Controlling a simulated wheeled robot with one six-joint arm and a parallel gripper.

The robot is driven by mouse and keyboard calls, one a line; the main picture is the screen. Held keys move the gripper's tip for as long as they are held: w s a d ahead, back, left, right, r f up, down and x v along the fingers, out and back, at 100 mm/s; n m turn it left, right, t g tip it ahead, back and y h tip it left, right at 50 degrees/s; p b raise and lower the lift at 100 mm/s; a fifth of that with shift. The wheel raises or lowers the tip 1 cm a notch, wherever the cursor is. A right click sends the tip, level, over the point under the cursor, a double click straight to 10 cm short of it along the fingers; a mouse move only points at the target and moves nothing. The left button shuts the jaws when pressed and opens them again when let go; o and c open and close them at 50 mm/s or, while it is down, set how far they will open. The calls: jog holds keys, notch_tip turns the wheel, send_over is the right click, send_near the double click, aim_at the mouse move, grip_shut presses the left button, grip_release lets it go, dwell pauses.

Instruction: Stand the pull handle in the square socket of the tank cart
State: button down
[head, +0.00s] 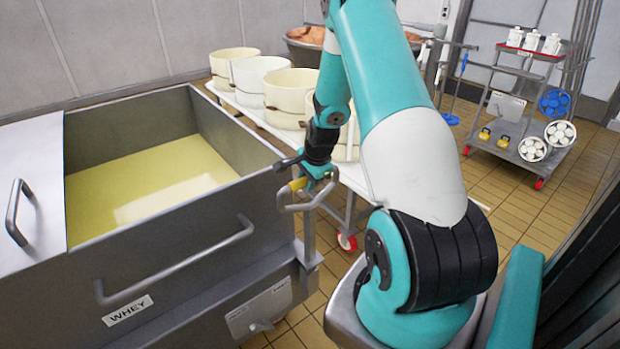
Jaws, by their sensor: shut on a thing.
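My gripper (318,176) is shut on the pull handle (308,203), a grey metal loop with a yellow part, at the near right corner of the tank cart (215,240). The cart is a grey steel tank with pale yellow liquid and a WHEY label. Below the loop, an upright grey bar runs down close beside the cart's corner to its lower frame. I cannot tell whether this bar is the handle's shaft or part of the cart. The square socket cannot be made out, so whether the handle stands in it is unclear.
A white table (350,175) with several cream tubs (290,95) stands behind the cart. A steel trolley (515,135) with white bottles and round blue and white parts stands at the back right. The tiled floor (520,215) between is clear. A side rail (180,265) juts from the cart.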

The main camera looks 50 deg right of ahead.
jog(key=shift+s+b+x, duration=0.2)
jog(key=shift+b+x, duration=0.5)
jog(key=shift+x, duration=0.3)
jog(key=shift+s+b+x, duration=0.25)
jog(key=shift+b+x, duration=0.45)
jog(key=shift+x, duration=0.3)
jog(key=shift+a+f, duration=0.1)
jog(key=c, duration=0.8)
grip_release()
jog(key=shift+s+a+f, duration=0.1)
jog(key=shift+s, duration=0.05)
jog(key=b+v, duration=0.1)
jog(key=v, duration=1.6)
jog(key=shift+r, duration=0.25)
